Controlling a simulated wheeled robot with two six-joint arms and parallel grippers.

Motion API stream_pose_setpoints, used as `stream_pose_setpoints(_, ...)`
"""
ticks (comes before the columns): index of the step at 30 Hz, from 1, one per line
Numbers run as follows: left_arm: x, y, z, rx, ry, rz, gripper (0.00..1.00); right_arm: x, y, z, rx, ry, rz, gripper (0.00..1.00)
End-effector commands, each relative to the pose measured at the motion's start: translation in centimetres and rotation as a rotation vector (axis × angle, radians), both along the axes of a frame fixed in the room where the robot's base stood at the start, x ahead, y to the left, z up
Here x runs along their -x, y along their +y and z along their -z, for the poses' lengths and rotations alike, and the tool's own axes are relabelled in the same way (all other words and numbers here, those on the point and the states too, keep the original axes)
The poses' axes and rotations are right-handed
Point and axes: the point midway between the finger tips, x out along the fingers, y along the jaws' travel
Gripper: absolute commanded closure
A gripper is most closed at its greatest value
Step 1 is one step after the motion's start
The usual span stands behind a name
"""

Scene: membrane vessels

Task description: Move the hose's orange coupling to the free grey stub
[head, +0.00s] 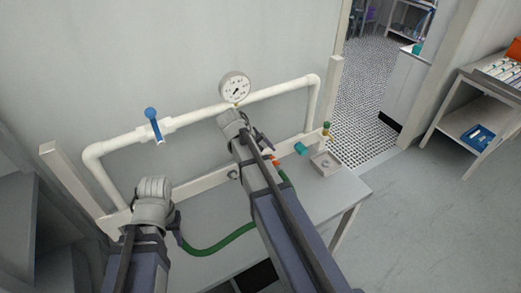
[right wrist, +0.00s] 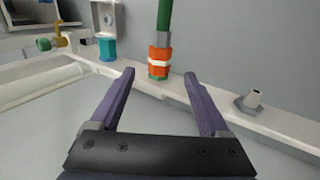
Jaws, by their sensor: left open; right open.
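The hose's orange coupling (right wrist: 158,62), with a white band, is on the pale rail in the right wrist view, and the green hose (right wrist: 164,15) runs from it. In the head view the coupling (head: 276,161) shows partly behind my right arm. The free grey stub (right wrist: 250,101) is on the same rail, right of the coupling in the wrist view; it also shows in the head view (head: 233,174). My right gripper (right wrist: 158,75) is open and faces the coupling; whether they touch I cannot tell. My left gripper (head: 176,219) is open near the hose's left stretch.
A teal fitting (head: 301,148) and a small grey tray (head: 326,168) are right of the coupling. A white pipe (head: 200,113) with a blue-handled valve (head: 152,118) and a gauge (head: 235,88) runs along the wall. The grey bench (head: 325,195) is clear at its right front.

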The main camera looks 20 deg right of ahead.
Motion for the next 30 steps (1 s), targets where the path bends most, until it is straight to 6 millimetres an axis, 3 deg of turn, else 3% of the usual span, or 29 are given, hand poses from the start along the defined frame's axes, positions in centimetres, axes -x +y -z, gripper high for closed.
stream_pose_setpoints(8, 0.0, 0.0, 1.3, 0.0, 0.0, 0.0, 0.51, 0.0, -0.5, 1.3, 0.0, 0.0, 0.0, 0.2)
stream_pose_setpoints(21, 0.0, 0.0, 6.2, 0.0, 0.0, -0.002, 0.51, -0.3, -3.2, 6.2, 0.0, 0.0, 0.0, 0.2)
stream_pose_setpoints(30, 0.0, 0.0, 6.8, 0.0, 0.0, -0.003, 0.51, -0.3, -3.9, 6.8, 0.0, 0.0, 0.0, 0.2)
